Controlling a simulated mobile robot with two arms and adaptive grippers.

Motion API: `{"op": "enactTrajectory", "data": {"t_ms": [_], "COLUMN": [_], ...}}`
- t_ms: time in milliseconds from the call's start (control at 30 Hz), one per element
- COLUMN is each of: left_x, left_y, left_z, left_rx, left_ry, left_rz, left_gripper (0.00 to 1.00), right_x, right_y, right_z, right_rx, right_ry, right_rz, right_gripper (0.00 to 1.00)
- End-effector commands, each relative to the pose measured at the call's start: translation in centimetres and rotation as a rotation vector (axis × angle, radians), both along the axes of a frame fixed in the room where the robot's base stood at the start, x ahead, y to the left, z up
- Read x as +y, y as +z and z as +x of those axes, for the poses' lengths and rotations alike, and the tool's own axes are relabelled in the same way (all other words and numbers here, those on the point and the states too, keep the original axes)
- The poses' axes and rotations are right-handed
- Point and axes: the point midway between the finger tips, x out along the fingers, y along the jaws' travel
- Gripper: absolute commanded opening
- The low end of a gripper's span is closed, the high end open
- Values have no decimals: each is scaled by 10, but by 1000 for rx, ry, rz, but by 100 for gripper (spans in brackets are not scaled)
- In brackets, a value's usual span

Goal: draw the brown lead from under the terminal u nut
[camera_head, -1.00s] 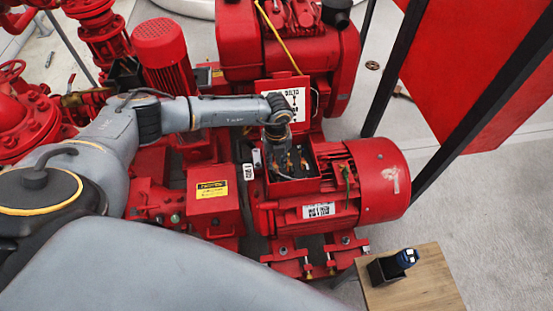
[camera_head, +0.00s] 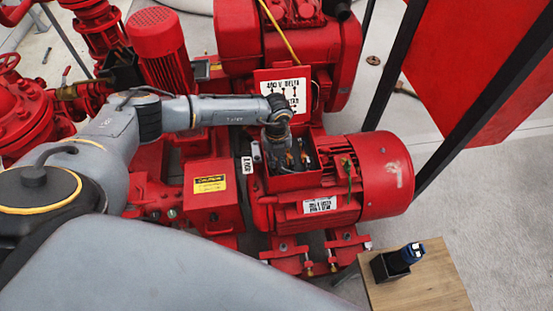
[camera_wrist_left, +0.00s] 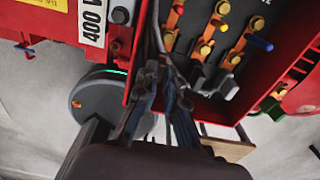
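The open red terminal box (camera_head: 300,182) sits on top of the red motor (camera_head: 385,175). My left gripper (camera_head: 284,150) reaches down into its left part. In the left wrist view, the gripper fingers (camera_wrist_left: 165,95) lie beside the terminal block, where brass nuts (camera_wrist_left: 222,25) sit on orange-coloured bars. A short blue end (camera_wrist_left: 258,43) shows at the right of the block. The fingers hide part of the left terminals. I cannot make out the brown lead or which nut is terminal u. Whether the fingers hold anything is unclear. My right gripper is not in view.
The raised lid (camera_head: 283,92) with its wiring label stands behind the box. A green-yellow lead (camera_head: 348,168) shows at the box's right. A wooden table (camera_head: 425,285) at lower right carries a black holder (camera_head: 383,267) with a blue-black item (camera_head: 410,254). Floor is clear at right.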

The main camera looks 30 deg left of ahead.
Motion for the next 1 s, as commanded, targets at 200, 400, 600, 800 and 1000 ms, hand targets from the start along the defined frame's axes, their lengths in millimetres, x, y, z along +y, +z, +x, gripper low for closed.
{"op": "enactTrajectory", "data": {"t_ms": [200, 400, 600, 800, 1000], "left_x": [0, -3, -7, -10, -14], "left_y": [0, 1, 1, 1, 2], "left_z": [0, -4, -9, -14, -18], "left_rx": [0, 1, 1, 1, 0], "left_ry": [0, 0, -1, -1, -1], "left_rz": [0, 1, 0, 0, 0], "left_gripper": [0, 0, 0, 0, 0], "right_x": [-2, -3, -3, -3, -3], "right_y": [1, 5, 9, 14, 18], "right_z": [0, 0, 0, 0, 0], "right_rx": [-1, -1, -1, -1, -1], "right_ry": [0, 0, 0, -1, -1], "right_rz": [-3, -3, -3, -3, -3], "right_gripper": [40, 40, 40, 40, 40]}}
